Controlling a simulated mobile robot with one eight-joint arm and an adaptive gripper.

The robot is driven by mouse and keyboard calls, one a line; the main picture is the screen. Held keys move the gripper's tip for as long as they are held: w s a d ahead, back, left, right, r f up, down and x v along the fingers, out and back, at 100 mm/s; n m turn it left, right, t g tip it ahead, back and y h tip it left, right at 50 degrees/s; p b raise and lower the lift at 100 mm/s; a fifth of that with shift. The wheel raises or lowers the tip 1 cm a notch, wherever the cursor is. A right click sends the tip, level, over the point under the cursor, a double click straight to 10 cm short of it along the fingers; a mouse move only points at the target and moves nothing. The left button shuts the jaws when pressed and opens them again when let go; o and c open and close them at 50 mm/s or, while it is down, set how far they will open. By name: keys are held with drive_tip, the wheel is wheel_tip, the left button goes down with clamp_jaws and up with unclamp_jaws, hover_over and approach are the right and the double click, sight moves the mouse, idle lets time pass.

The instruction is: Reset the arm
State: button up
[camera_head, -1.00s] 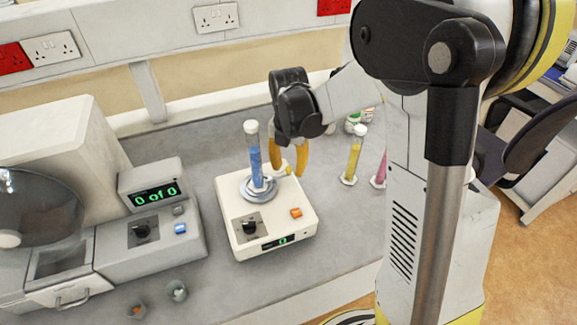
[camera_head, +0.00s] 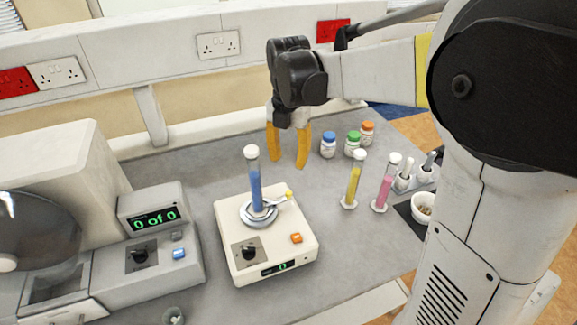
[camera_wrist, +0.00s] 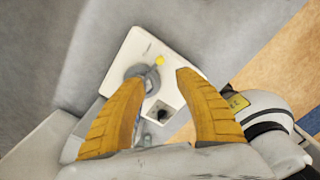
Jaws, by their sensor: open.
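My gripper (camera_head: 287,162) has yellow fingers, spread apart with nothing between them. In the head view it hangs above the back of the grey bench, fingers pointing down, behind the white stirrer device and apart from it. In the wrist view my gripper (camera_wrist: 158,95) shows both fingers open, with the white device (camera_wrist: 135,72) beyond them. The device (camera_head: 270,230) carries a tall tube of blue liquid (camera_head: 255,190) standing on its round plate. My arm reaches in from the right.
A tube of yellow liquid (camera_head: 353,183) and a tube of pink liquid (camera_head: 386,187) stand right of the device. Small bottles (camera_head: 328,145) stand behind them. A white bowl (camera_head: 424,206) is at the right. A grey counting machine (camera_head: 150,235) fills the left. Wall sockets (camera_head: 219,45) are behind.

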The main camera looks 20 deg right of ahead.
idle(0.4)
drive_tip(key=s+a+f+m+t+b, duration=0.1)
drive_tip(key=s+f+m+t+b, duration=0.2)
drive_tip(key=s+m, duration=0.5)
drive_tip(key=s+a+f+m+t+b, duration=0.1)
drive_tip(key=s+f+m+t+b, duration=0.2)
drive_tip(key=s+m, duration=0.5)
drive_tip(key=m+t+b, duration=0.1)
drive_tip(key=m, duration=1)
drive_tip(key=shift+s+a, duration=0.35)
drive_tip(key=shift+s, duration=0.05)
drive_tip(key=shift+f, duration=0.1)
